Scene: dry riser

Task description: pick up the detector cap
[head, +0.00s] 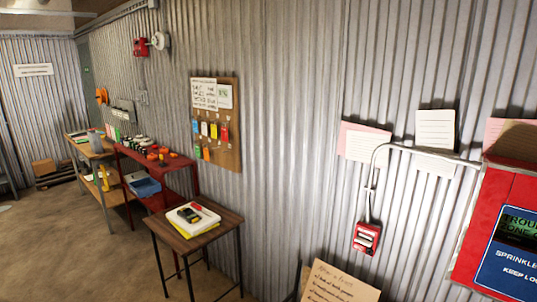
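I cannot make out the detector cap for certain. Several small orange, dark and pale round items (164,152) sit on top of the red shelf unit (180,166) against the left part of the wall. They are too small to tell whether one is the cap. My gripper is not in view.
A small wooden table (168,231) in front of the red shelf holds papers and a dark handheld device (188,214). A workbench (92,150) stands farther back. A red cabinet (488,212) is at the right. The brown floor (60,260) at left is clear.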

